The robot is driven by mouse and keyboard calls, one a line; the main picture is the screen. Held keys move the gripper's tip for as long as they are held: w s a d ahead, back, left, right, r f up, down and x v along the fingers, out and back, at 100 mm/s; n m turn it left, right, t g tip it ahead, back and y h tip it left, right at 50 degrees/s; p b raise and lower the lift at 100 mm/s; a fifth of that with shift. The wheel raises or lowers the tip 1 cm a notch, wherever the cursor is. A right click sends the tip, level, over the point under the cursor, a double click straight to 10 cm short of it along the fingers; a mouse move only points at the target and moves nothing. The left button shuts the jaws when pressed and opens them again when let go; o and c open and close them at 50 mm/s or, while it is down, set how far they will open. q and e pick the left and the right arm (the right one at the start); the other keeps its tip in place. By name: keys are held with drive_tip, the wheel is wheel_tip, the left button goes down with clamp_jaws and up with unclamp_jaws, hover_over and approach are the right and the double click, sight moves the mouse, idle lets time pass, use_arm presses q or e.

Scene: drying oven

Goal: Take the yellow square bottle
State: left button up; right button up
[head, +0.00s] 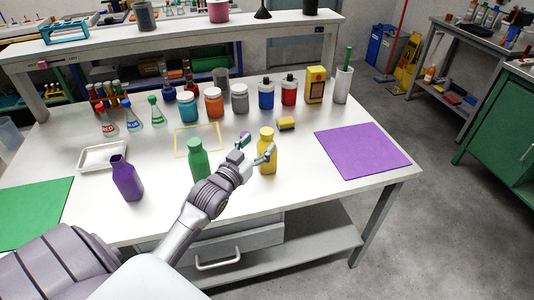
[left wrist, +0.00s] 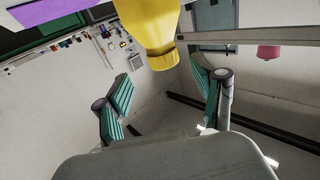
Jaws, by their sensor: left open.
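The yellow square bottle (head: 267,165) stands upright on the white table, near the front edge and right of the middle. My right gripper is not in view.
A green bottle (head: 199,162) stands close to the left of my gripper, and a purple bottle (head: 127,180) farther left. A yellow sponge (head: 286,123) lies behind the yellow bottle. Several jars and bottles line the back. A purple mat (head: 362,150) lies clear at right.

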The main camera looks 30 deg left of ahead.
sight(263, 137)
use_arm(q)
drive_tip(key=shift+w+a+f+p, duration=0.1)
drive_tip(key=shift+w+a+p, duration=0.15)
drive_tip(key=shift+w, duration=1.25)
drive_tip(key=shift+w+a+f+p, duration=0.1)
drive_tip(key=shift+w+a+p, duration=0.1)
drive_tip(key=shift+w, duration=1.3)
drive_tip(key=shift+r, duration=0.1)
drive_tip(key=c, duration=1.1)
drive_tip(key=shift+c, duration=0.9)
drive_tip(key=shift+r, duration=0.1)
